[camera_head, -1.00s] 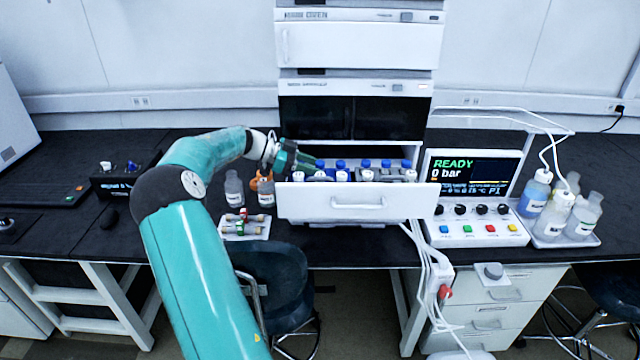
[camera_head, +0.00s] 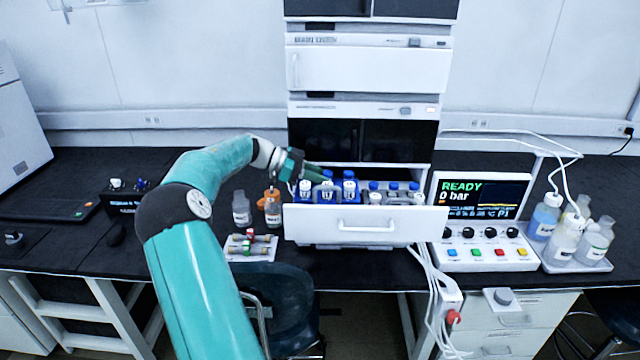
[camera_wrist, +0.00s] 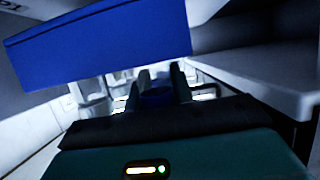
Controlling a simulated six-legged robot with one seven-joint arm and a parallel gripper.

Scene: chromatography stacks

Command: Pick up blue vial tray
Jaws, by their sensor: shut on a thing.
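My gripper (camera_head: 316,172) reaches from the left over the open white drawer (camera_head: 366,227). It is shut at the left group of blue-capped vials (camera_head: 327,190), which belong to the blue vial tray. These vials stand upright and sit higher than the vials on the right of the drawer. In the wrist view, a large blue panel (camera_wrist: 100,45), apparently part of the tray, fills the upper left, tilted in the picture. The gripper's fingers (camera_wrist: 157,85) show dark below it. The contact itself is dim, and the tray's base is hidden by the drawer front.
More blue-capped vials (camera_head: 394,192) stand in the drawer's right half. The instrument stack (camera_head: 365,75) rises just behind the drawer. Bottles (camera_head: 241,208) and a small rack (camera_head: 251,247) stand left of it, and a control box (camera_head: 484,240) stands right.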

